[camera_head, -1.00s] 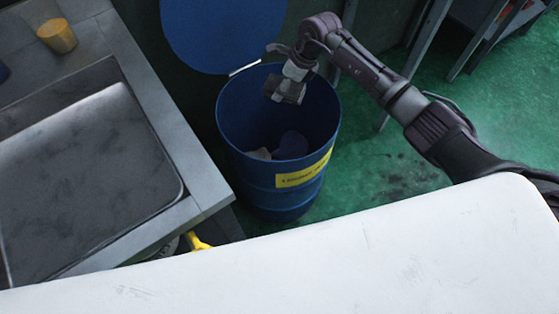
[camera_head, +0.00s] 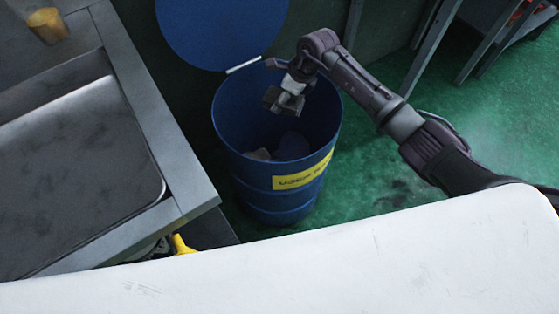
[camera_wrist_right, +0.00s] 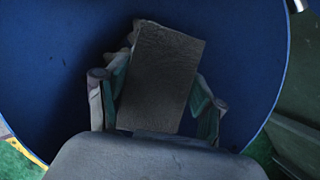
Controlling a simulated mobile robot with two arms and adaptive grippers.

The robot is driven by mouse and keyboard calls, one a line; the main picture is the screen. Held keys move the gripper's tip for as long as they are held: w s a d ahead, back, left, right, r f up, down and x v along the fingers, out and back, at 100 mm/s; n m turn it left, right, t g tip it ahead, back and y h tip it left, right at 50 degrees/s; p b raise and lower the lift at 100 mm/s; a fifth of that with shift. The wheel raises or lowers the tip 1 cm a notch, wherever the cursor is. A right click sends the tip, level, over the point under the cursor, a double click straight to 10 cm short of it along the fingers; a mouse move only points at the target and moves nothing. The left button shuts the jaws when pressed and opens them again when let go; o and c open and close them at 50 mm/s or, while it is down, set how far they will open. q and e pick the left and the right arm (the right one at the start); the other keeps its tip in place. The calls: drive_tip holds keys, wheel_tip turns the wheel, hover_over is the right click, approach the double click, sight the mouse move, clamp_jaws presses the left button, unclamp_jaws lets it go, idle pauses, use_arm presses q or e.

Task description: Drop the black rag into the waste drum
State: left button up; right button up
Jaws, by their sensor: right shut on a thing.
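The waste drum (camera_head: 275,185) is blue with a yellow label, and its blue lid (camera_head: 222,30) stands open behind it. Pale and bluish scraps lie at its bottom. My right gripper (camera_head: 283,104) is over the drum's mouth, pointing down into it. It is shut on the black rag (camera_wrist_right: 160,78), a dark, flat, roughly rectangular piece between the fingers in the right wrist view. The drum's blue inside (camera_wrist_right: 50,80) surrounds the rag there. In the head view the rag is small and dark, hard to tell from the fingers. My left gripper is not in view.
A grey counter with a sunken metal basin (camera_head: 80,180) stands left of the drum, with a yellow cup (camera_head: 47,26) at its back. A white surface (camera_head: 300,270) fills the front. Green floor (camera_head: 380,170) lies open to the right, near metal legs.

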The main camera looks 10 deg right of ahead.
drive_tip(key=o, duration=1.2)
drive_tip(key=shift+d+r, duration=0.1)
drive_tip(key=shift+r, duration=0.05)
drive_tip(key=v, duration=1.1)
drive_tip(key=shift+s+d+r, duration=0.15)
drive_tip(key=shift+r, duration=0.15)
